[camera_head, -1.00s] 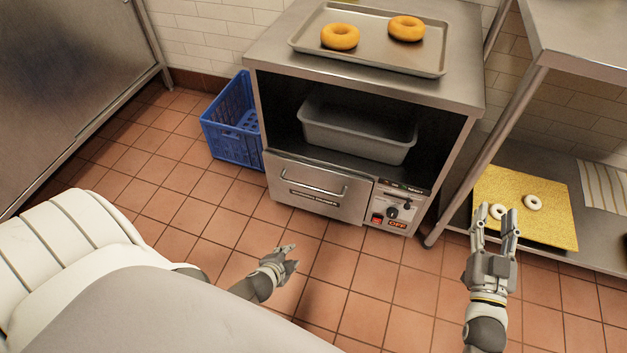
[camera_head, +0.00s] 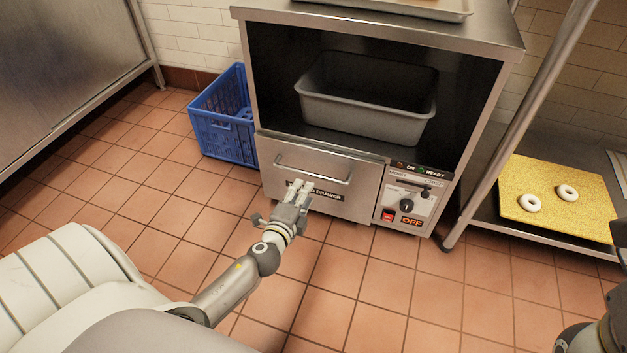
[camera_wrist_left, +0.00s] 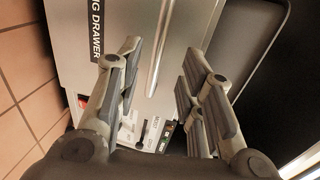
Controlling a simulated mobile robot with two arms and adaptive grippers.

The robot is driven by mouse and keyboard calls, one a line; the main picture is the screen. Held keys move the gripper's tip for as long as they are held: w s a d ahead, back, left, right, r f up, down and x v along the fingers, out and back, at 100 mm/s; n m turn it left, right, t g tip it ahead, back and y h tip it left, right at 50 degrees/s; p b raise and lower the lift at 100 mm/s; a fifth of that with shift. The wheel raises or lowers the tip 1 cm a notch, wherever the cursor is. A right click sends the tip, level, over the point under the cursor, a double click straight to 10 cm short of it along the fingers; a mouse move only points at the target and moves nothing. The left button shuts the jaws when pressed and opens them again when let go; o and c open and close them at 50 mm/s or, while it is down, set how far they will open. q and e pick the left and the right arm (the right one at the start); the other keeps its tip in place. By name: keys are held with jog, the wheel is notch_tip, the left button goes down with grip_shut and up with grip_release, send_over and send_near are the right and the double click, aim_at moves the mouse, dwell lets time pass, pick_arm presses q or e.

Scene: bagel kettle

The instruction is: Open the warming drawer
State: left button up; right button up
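The warming drawer (camera_head: 325,187) is shut, its steel front flush below the open compartment of the cabinet. Its bar handle (camera_head: 313,170) runs along the upper part of the front. My left gripper (camera_head: 301,187) is in front of the drawer, just below the handle in the head view, covering part of the label. In the left wrist view the fingers (camera_wrist_left: 160,62) are spread open, and the handle (camera_wrist_left: 158,50) runs in the gap between them, not gripped. Whether a finger touches the front cannot be told. My right gripper is out of view; only part of that arm shows lower right.
A control panel (camera_head: 408,197) reading OFF sits right of the drawer. A grey tub (camera_head: 368,115) stands in the compartment above. A blue crate (camera_head: 222,125) stands left of the cabinet. A shelf at right holds a yellow board (camera_head: 555,215) with two pale rings. The tiled floor before the drawer is clear.

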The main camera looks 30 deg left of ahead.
aim_at(314, 175)
pick_arm(q)
jog(key=b+x, duration=0.2)
jog(key=x, duration=0.8)
jog(key=shift+b, duration=0.35)
grip_shut()
